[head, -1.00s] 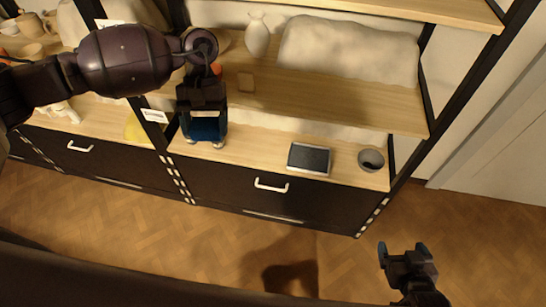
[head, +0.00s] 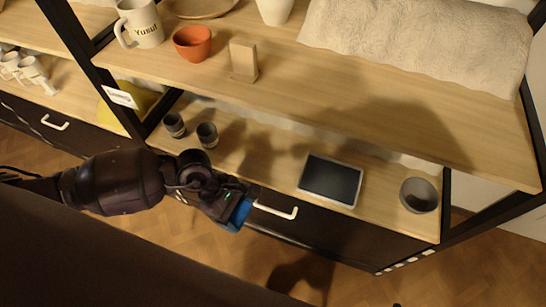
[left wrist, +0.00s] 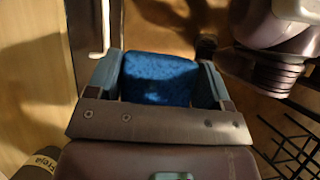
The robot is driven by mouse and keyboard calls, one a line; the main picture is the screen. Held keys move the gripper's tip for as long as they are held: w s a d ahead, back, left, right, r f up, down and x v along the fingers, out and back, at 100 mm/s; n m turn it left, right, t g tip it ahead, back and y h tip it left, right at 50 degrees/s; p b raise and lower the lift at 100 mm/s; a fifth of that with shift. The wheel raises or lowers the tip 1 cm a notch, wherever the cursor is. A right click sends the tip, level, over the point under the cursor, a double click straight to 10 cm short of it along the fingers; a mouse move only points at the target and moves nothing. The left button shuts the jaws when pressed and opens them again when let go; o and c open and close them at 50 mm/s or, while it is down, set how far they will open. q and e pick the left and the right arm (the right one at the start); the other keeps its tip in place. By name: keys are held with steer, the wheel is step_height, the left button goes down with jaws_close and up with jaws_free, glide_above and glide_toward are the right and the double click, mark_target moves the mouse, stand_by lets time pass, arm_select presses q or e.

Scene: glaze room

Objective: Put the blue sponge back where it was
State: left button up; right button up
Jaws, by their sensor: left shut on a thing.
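My left gripper (head: 236,208) is shut on the blue sponge (head: 240,215). It holds the sponge in front of the shelf unit, by the drawer handle and out from the lower board's front edge. In the left wrist view the sponge (left wrist: 158,80) sits between both fingers. The lower shelf board (head: 270,162) carries two small dark cups (head: 207,134) at its left, a dark-faced flat tablet-like thing (head: 331,180) and a grey bowl (head: 418,194) at its right. My right gripper is not clearly seen.
The upper board (head: 330,95) overhangs the lower one. It holds a white mug (head: 141,24) lettered "Yusuf", an orange bowl (head: 193,42), a small wooden block (head: 243,59) and a large pale lump (head: 420,45). Bare wood lies between the cups and the tablet-like thing.

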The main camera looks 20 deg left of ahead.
arm_select(q)
steer(key=shift+s+f+n, duration=0.15)
steer(key=shift+f+n, duration=0.15)
steer(key=shift+f, duration=0.4)
steer(key=shift+w, duration=0.2)
steer(key=w+b, duration=0.2)
steer(key=w, duration=0.6)
steer(key=b, duration=0.2)
glide_above(272, 171)
steer(key=a, duration=0.2)
steer(key=shift+s+f+t, duration=0.15)
steer(key=shift+s+t, duration=0.05)
steer(key=shift+t, duration=0.1)
steer(key=shift+w, duration=0.25)
steer(key=shift+f+b, duration=0.3)
steer(key=shift+f, duration=0.1)
step_height(272, 171, down, 2)
steer(key=shift+s+f+b, duration=0.1)
steer(key=shift+f+b, duration=0.1)
steer(key=shift+b, duration=0.25)
steer(key=shift+f, duration=0.15)
steer(key=shift+r, duration=0.2)
steer(key=shift+f, duration=0.2)
steer(key=o, duration=0.8)
arm_select(e)
steer(key=f, duration=0.1)
steer(key=f+n, duration=0.1)
steer(key=w+a+f, duration=0.1)
